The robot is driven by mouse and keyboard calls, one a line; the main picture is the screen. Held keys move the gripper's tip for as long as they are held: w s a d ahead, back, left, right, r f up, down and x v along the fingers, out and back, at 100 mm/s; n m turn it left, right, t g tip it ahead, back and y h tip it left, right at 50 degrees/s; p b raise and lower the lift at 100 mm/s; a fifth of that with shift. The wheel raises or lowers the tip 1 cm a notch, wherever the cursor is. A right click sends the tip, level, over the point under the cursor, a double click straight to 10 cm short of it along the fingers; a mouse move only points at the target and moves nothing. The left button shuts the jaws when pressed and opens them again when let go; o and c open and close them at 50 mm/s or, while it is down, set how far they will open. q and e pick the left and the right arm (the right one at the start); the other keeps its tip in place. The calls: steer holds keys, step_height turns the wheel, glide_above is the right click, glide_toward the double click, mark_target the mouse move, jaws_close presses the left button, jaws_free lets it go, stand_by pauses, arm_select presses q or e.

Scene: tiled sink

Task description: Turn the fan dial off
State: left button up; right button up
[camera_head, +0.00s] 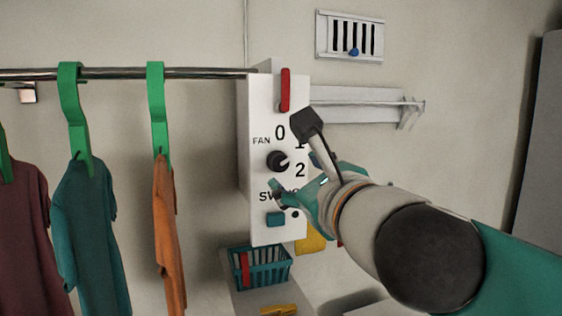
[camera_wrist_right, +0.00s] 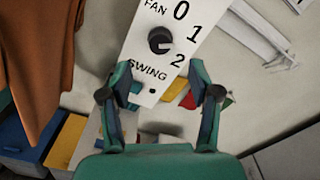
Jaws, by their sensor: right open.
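The fan dial (camera_head: 277,161) is a round black knob on a tall white panel (camera_head: 268,220) marked FAN, 0, 1 and 2. Its pale mark seems to point right and slightly down, toward the 2. In the right wrist view the dial (camera_wrist_right: 160,41) sits at the top middle, beyond the fingertips. My teal right gripper (camera_head: 303,184) is in front of the panel, below and right of the dial. In the right wrist view my right gripper (camera_wrist_right: 160,94) is open and empty, its fingers apart from the dial. My left gripper is not in view.
Shirts hang from a rail (camera_head: 200,73) at left. A teal basket (camera_head: 260,268) is below the panel. A wall shelf (camera_head: 355,110) is at right.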

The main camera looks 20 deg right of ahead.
mark_target(281, 163)
steer(key=w, duration=0.8)
steer(key=shift+a+p, duration=0.15)
steer(key=shift+p, duration=0.2)
steer(key=shift+s, duration=0.1)
steer(key=c, duration=1.1)
steer(key=shift+c, duration=0.2)
